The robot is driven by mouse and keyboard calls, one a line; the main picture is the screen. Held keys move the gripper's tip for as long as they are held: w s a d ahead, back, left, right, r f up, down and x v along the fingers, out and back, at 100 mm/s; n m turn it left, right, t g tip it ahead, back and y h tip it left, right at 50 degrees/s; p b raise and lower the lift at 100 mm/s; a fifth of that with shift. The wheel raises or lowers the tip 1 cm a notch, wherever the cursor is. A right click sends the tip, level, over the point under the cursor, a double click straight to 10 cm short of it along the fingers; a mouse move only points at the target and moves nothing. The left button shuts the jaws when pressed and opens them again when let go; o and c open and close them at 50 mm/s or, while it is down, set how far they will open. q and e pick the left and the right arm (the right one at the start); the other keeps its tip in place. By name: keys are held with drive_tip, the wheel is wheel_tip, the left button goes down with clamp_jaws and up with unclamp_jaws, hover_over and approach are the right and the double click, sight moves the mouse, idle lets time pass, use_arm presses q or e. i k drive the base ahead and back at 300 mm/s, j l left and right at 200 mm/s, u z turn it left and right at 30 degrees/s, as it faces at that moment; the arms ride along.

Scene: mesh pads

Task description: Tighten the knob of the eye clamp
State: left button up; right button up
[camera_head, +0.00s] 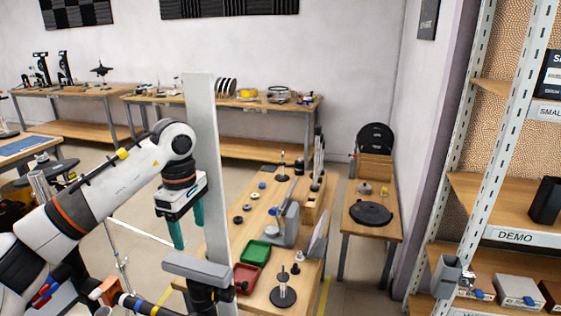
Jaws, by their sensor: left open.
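My left gripper (189,235) hangs over the near left side of the workbench, its two teal fingers pointing down and apart, with nothing between them. A tall pale upright plate (206,130) stands right beside it and hides part of the bench. I cannot make out the eye clamp or its knob for certain. A rod stand with a round black base (283,296) is at the near end of the bench (262,212). Another thin rod stand (282,165) is at the far end. My right gripper does not show.
A green tray (254,252) and a red tray (246,278) lie on the bench near a grey bracket (290,225). Shelving (500,205) stands on the right. Open floor lies between the benches.

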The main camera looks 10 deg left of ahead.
sight(227, 295)
drive_tip(key=k+l, duration=1.2)
drive_tip(key=l, duration=0.2)
